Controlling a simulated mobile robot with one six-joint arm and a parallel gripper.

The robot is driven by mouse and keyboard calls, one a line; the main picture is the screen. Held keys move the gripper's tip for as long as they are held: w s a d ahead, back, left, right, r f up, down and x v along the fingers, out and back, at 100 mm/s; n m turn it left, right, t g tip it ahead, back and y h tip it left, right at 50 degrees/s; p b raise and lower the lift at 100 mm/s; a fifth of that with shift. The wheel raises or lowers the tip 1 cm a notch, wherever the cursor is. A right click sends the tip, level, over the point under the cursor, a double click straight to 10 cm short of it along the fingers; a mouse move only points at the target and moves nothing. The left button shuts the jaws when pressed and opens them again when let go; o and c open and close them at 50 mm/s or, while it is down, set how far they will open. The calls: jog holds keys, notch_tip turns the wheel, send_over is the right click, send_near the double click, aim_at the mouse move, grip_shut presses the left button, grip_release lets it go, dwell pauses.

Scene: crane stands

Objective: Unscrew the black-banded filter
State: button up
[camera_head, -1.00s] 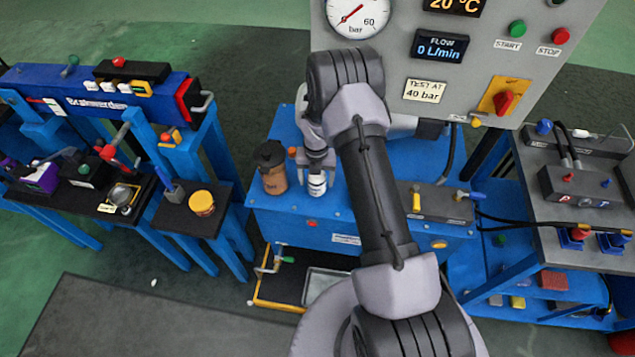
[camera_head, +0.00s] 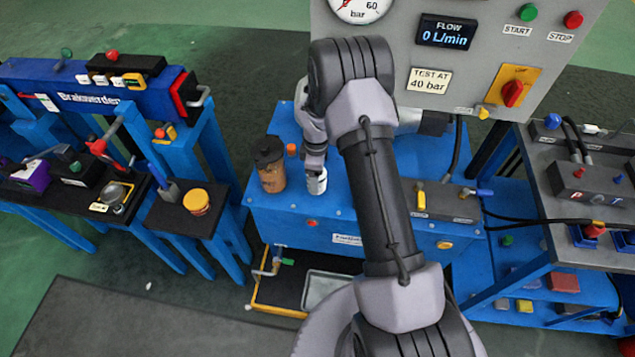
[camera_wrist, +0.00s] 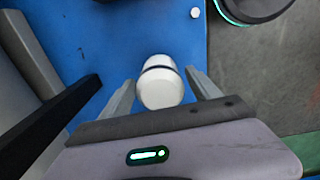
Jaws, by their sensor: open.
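The white filter (camera_head: 317,184) stands on the blue bench, beside a brown canister. In the wrist view the filter (camera_wrist: 160,88) shows as a pale cylinder with a dark band near its top. My gripper (camera_head: 314,160) is over the filter in the head view. In the wrist view my gripper (camera_wrist: 163,85) is open, with one finger on each side of the filter and a small gap visible at each side. The filter's lower part and mount are hidden.
A brown canister with a black lid (camera_head: 270,165) stands close to the left of the filter. A small orange knob (camera_head: 291,149) is just behind. The grey gauge panel (camera_head: 440,50) rises behind the bench (camera_head: 340,215). A black valve block (camera_head: 447,203) is at its right.

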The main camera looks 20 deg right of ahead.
jog(key=m+b, duration=0.2)
jog(key=m, duration=0.4)
jog(key=shift+f+m, duration=0.15)
jog(key=shift+m, duration=0.15)
jog(key=m+b, duration=0.1)
jog(key=m, duration=0.3)
jog(key=shift+m, duration=0.9)
grip_shut()
jog(key=shift+r, duration=0.2)
